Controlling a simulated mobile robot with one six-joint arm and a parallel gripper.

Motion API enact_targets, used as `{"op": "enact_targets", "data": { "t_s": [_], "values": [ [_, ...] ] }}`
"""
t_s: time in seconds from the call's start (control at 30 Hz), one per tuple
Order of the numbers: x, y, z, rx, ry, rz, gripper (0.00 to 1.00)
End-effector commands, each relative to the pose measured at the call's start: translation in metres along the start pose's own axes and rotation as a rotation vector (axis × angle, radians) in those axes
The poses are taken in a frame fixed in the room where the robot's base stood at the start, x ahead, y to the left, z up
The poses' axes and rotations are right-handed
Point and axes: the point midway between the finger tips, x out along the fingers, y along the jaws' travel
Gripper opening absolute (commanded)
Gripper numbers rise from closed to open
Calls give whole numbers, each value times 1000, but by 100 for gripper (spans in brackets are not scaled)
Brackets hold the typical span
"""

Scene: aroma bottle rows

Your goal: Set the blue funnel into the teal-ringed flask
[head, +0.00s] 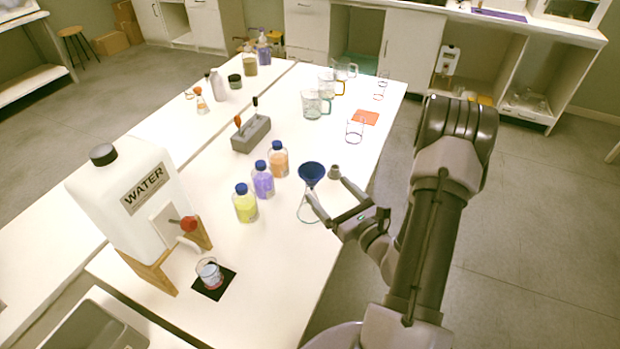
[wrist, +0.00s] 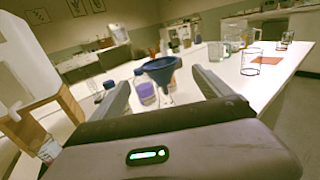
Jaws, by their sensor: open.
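The blue funnel (head: 312,173) stands upright, wide mouth up, at the top of a clear conical flask (head: 308,211) with a teal line around its base. The stem appears to be in the flask's neck, though how deep it sits is hard to tell. My gripper (head: 327,189) is open, its fingers near the flask and just below the funnel's cone. In the wrist view the funnel (wrist: 158,68) shows beyond and between the spread fingers, with a visible gap on each side. The flask is mostly hidden there behind my gripper's body.
Yellow (head: 245,205), purple (head: 263,182) and orange (head: 279,160) blue-capped bottles stand left of the funnel. A small grey object (head: 334,171) is right of it. The water tank (head: 130,195) is at left. Glassware and an orange mat (head: 366,117) lie farther back.

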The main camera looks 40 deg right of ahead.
Motion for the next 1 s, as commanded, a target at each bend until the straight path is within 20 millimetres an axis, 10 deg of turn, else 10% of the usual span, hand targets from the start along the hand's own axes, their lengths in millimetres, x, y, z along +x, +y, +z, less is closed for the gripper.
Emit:
{"op": "enact_targets", "data": {
  "t_s": [0.5,0.77,1.0],
  "values": [
    [84,0,2,-1,-2,5,89],
    [90,-1,4,2,0,1,89],
    [90,-1,4,1,0,2,44]
  ]
}}
